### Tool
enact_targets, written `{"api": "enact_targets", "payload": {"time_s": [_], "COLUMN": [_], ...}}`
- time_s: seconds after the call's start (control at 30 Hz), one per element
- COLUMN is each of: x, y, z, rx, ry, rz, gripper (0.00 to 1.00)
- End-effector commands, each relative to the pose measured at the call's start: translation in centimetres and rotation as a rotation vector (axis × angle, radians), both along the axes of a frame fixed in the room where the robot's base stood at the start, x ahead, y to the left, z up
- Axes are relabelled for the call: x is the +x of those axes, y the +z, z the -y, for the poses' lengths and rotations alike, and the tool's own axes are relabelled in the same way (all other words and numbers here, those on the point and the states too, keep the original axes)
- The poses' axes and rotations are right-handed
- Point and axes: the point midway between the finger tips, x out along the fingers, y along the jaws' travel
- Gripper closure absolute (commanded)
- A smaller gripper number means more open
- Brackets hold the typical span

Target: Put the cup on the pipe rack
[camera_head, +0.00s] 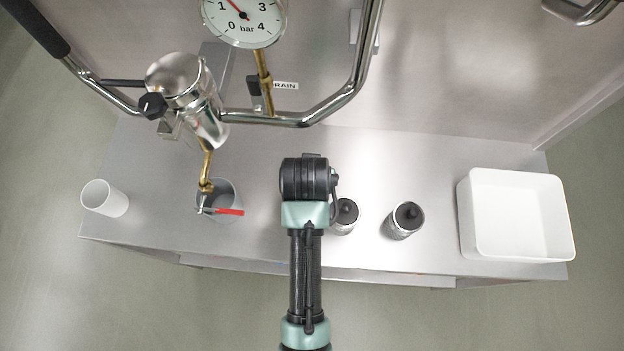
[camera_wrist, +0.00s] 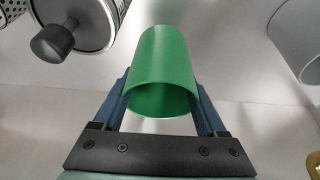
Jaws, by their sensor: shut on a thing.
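A green cup (camera_wrist: 163,62) is between the two fingers of my gripper (camera_wrist: 161,90) in the wrist view. The fingers are shut on its sides, and its round open end faces the wrist camera. In the head view my arm hides the cup and the fingers. A bent steel pipe (camera_head: 330,103) runs along the front of the vat, beyond my arm. I cannot tell whether this pipe is the pipe rack; no other rack shows clearly.
A white cup (camera_head: 104,198) stands at the bench's left end. A grey cup (camera_head: 228,191) is under the brass tap (camera_head: 206,178). Two black-topped canisters (camera_head: 404,222) (camera_head: 345,215) stand right of my arm. A white tub (camera_head: 517,172) is at the right end. A pressure gauge (camera_head: 243,17) hangs above.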

Motion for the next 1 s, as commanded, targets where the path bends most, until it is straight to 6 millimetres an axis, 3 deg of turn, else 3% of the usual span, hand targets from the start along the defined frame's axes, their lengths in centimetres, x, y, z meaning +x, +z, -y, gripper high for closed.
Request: {"api": "enact_targets", "payload": {"time_s": [0.2, 0.7, 0.73, 0.87, 1.0], "x": [-0.2, 0.3, 0.3, 0.3, 0.3], "y": [-3.8, -4.7, -4.8, -4.7, -4.7], "z": [0.0, 0.0, 0.0, 0.0, 0.0], "rx": [0.000, 0.000, 0.000, 0.000, 0.000], "ry": [0.000, 0.000, 0.000, 0.000, 0.000], "rz": [-0.005, -0.001, -0.001, -0.001, -0.001], "gripper": [0.80, 0.80, 0.24, 0.01, 0.00]}}
